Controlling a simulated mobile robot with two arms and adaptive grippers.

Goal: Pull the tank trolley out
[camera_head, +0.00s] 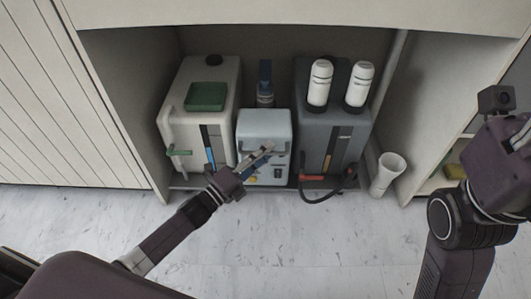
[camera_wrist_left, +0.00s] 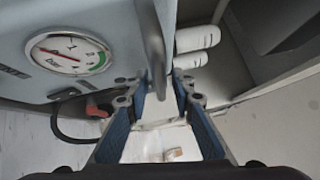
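The tank trolley (camera_head: 280,184) stands in the cart's lower bay. It carries a white tank (camera_head: 190,128) on the left, a dark grey tank (camera_head: 352,128) on the right and a pale blue box (camera_head: 250,128) between them. The box has a handle bar (camera_wrist_left: 153,45) and a pressure gauge (camera_wrist_left: 68,53). My left gripper (camera_head: 268,149) is at the front of this box. In the left wrist view the bar's end lies between its fingertips (camera_wrist_left: 164,85), which stand apart; contact is unclear. My right gripper (camera_head: 522,135) is at the right edge, partly cut off.
A side panel (camera_head: 125,110) bounds the bay on the left. A white cup-like container (camera_head: 387,174) stands right of the trolley. A dark hose (camera_head: 345,188) loops in front of the grey tank. The floor (camera_head: 300,240) in front is clear apart from my arms.

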